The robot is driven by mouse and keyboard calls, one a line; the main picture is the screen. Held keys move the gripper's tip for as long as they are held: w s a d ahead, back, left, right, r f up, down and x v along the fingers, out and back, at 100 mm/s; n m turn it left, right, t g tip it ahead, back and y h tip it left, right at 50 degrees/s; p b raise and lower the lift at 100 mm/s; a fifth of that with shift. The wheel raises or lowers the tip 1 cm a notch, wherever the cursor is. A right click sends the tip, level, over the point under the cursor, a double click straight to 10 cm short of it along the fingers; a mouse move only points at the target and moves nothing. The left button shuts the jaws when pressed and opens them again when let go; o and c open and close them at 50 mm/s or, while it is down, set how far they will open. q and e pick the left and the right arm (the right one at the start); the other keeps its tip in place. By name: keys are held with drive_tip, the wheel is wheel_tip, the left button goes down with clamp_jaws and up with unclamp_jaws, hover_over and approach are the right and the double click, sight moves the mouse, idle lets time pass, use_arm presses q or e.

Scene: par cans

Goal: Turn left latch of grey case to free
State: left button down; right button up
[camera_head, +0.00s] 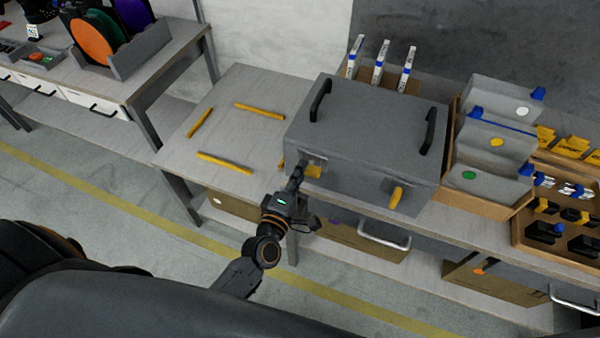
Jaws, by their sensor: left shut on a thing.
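The grey case (365,135) stands closed on the table, with two black handles on its lid. Its left latch (314,171) is yellow and sits on the front face at the left; it lies roughly level. My left gripper (300,172) is at this latch, shut on it, and hides part of it. The right latch (396,197) is yellow and points nearly upright, slightly tilted. My right gripper is not in view.
Yellow bars (224,163) lie on the bare table (240,90) left of the case. Grey units with blue parts (492,145) and wooden trays (515,232) crowd the right. White-blue sticks (380,62) stand behind the case. A drawer with a metal handle (384,240) is below.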

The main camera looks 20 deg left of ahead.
use_arm(q)
drive_tip(key=shift+f+n, duration=0.1)
drive_tip(key=shift+n, duration=0.3)
drive_tip(key=c, duration=1.3)
unclamp_jaws()
drive_tip(key=s, duration=1.2)
drive_tip(key=shift+a, duration=0.25)
